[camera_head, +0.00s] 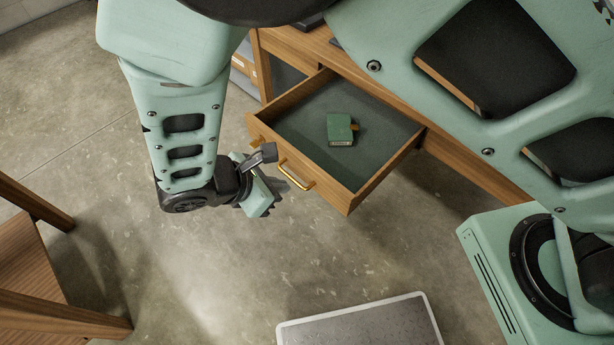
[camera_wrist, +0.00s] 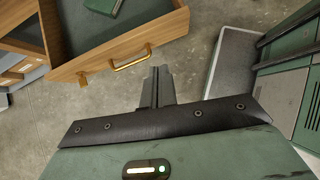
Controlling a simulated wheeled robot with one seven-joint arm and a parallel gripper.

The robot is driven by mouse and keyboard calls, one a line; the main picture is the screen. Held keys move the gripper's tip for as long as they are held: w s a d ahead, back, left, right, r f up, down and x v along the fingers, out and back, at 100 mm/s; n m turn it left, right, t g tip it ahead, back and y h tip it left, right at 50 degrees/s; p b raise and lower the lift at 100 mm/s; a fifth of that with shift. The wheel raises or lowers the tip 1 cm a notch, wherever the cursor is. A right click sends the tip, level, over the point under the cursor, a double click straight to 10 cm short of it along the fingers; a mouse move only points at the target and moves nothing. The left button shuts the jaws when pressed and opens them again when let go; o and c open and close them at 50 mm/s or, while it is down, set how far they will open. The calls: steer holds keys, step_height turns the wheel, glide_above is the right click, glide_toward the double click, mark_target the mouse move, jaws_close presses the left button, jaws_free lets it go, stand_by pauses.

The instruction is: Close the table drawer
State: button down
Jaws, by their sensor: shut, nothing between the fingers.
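The table drawer (camera_head: 343,194) is wooden with a dark green lining and stands pulled well out of the wooden table (camera_head: 470,165). Its front panel carries a brass bar handle (camera_head: 297,176); the handle also shows in the wrist view (camera_wrist: 131,60). A small green box (camera_head: 340,128) lies inside the drawer. My gripper (camera_head: 272,180) is shut and empty, just outside the drawer front near the handle. In the wrist view the closed fingers (camera_wrist: 158,78) point toward the front panel, a little right of the handle, apparently apart from it. My arm hides part of the table.
A wooden chair or stool (camera_head: 50,265) stands at the left. A grey, pale-rimmed platform (camera_head: 365,322) lies at the bottom. Another view of it appears at the right of the wrist view (camera_wrist: 231,65). Concrete floor is clear before the drawer.

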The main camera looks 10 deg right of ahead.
step_height(320, 180, down, 3)
steer(key=a+n+t, duration=0.1)
steer(key=n+t, duration=0.1)
steer(key=p, duration=0.2)
glide_toward(318, 176)
steer(key=a+f+x, duration=0.1)
steer(key=x, duration=0.4)
steer(key=shift+w+d, duration=0.25)
steer(key=shift+d, duration=0.45)
